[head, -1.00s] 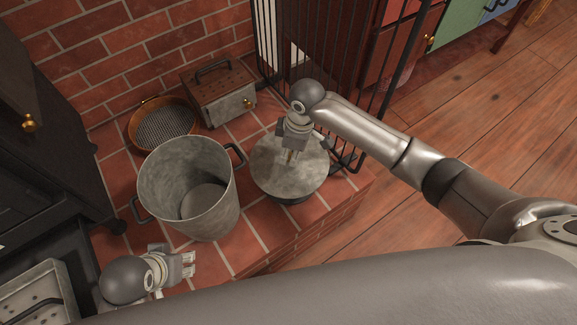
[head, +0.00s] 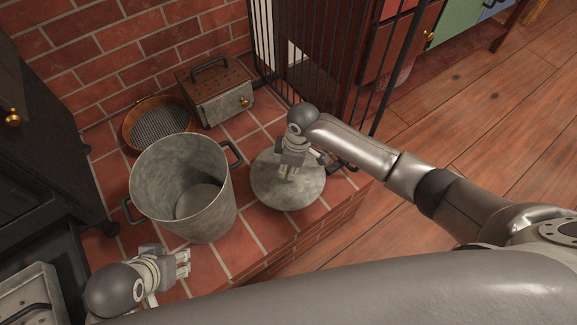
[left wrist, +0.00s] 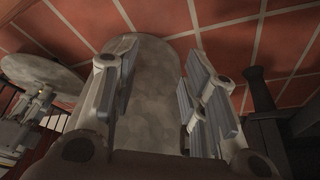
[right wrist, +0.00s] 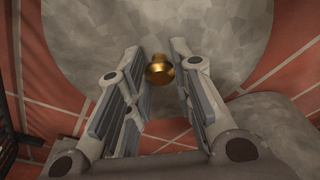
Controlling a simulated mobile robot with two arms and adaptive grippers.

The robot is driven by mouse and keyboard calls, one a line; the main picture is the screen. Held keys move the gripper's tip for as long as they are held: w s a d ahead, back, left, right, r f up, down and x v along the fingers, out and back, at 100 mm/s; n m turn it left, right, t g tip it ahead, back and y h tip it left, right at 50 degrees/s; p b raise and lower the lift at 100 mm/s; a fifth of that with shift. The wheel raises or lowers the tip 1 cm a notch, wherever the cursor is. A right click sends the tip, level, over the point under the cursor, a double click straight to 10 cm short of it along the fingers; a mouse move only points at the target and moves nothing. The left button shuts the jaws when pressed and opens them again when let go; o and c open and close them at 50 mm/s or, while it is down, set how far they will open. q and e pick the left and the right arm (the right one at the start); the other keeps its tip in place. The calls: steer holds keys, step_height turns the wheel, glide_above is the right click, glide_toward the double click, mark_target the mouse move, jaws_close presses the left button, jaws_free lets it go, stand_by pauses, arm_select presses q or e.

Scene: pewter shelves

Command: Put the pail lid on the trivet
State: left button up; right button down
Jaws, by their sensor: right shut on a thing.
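The pail lid (head: 288,193) is a round grey metal disc with a brass knob (right wrist: 160,69). It is over the right part of the brick hearth, right of the pail. My right gripper (head: 286,173) points down at the lid's middle, shut on the knob. The knob shows between its fingers in the right wrist view. I cannot pick out the trivet; the lid hides what lies under it. I cannot tell whether the lid is resting or just above the surface. My left gripper (head: 186,264) is open and empty, in front of the pail.
The open grey pail (head: 190,214) stands left of the lid, with dark side handles. Behind are a round sieve (head: 158,122) and a metal box with a handle (head: 222,105). Black bars (head: 352,90) stand behind my right arm. A dark stove (head: 40,150) is at left.

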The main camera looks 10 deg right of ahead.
steer(key=c, duration=1.3)
jaws_free()
steer(key=shift+o, duration=0.2)
steer(key=r+p, duration=0.1)
steer(key=r, duration=0.4)
steer(key=d+r+p, duration=0.1)
steer(key=r, duration=0.1)
steer(key=shift+s+r+p, duration=0.15)
steer(key=shift+p, duration=0.2)
arm_select(q)
steer(key=shift+g, duration=0.6)
steer(key=shift+f+p, duration=0.65)
steer(key=shift+f, duration=1.5)
arm_select(e)
steer(key=shift+s+d+r, duration=0.1)
steer(key=shift+d+r, duration=0.05)
steer(key=shift+r, duration=1.05)
steer(key=shift+s+d+r, duration=0.1)
steer(key=shift+d+r, duration=0.05)
steer(key=shift+r, duration=1.05)
